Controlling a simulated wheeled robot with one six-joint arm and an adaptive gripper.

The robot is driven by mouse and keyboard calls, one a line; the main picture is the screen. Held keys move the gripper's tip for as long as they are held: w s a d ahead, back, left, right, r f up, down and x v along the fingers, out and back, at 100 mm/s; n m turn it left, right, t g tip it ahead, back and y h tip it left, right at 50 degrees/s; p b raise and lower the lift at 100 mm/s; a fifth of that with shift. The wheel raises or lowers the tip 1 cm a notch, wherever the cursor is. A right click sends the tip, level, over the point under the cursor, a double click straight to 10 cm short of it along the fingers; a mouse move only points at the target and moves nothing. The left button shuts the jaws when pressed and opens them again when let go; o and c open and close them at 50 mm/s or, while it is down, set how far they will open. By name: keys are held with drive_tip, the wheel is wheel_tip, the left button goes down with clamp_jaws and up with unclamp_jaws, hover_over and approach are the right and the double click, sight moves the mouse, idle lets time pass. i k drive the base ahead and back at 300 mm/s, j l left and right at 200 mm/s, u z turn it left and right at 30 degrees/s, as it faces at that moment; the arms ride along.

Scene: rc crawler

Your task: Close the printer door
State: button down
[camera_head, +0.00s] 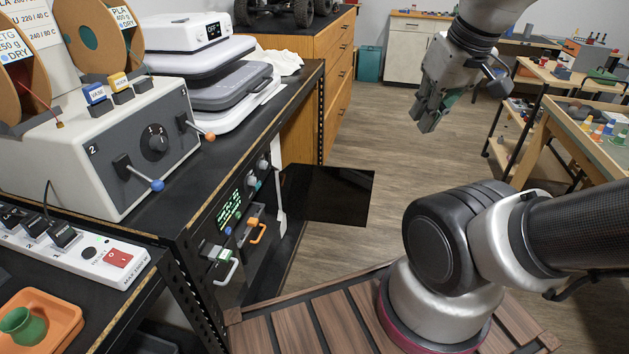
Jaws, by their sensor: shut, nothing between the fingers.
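The printer door (335,195) appears to be the dark glossy panel below the black bench. It stands swung open, out over the floor. A pale upright edge joins it to the cabinet side. The unit under the bench (230,210), likely the printer, has a green lit display, knobs and small handles. Its inside is mostly hidden from this angle. My gripper (428,122) hangs in the air at the upper right, pointing down. It is shut and empty, well apart from the door.
The black bench (262,122) holds a grey control box (140,150) with levers, and white and grey machines (215,80). A power strip (70,245) and orange tray (50,305) are at lower left. Open wood floor lies right of the door; a workbench (565,145) stands beyond.

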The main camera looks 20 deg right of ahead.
sight(333, 195)
drive_tip(key=z, duration=1.7)
drive_tip(key=i+l, duration=0.1)
drive_tip(key=i, duration=0.4)
drive_tip(key=i+l+u, duration=0.1)
drive_tip(key=i, duration=0.4)
drive_tip(key=i+l+u, duration=0.1)
drive_tip(key=i, duration=0.4)
drive_tip(key=i+u, duration=0.25)
drive_tip(key=i, duration=0.3)
drive_tip(key=i+u, duration=0.2)
drive_tip(key=i, duration=0.4)
drive_tip(key=i+l+u, duration=0.25)
drive_tip(key=i, duration=0.3)
drive_tip(key=i+l+u, duration=0.25)
drive_tip(key=i, duration=0.3)
drive_tip(key=i+u, duration=0.35)
drive_tip(key=u, duration=0.15)
drive_tip(key=i+u, duration=0.5)
drive_tip(key=i+l+u, duration=0.2)
drive_tip(key=u, duration=2.5)
drive_tip(key=k+u, duration=0.15)
drive_tip(key=k+l+z, duration=0.1)
drive_tip(key=k, duration=0.25)
drive_tip(key=k+l+z, duration=0.1)
drive_tip(key=k+l, duration=0.1)
drive_tip(key=k, duration=0.1)
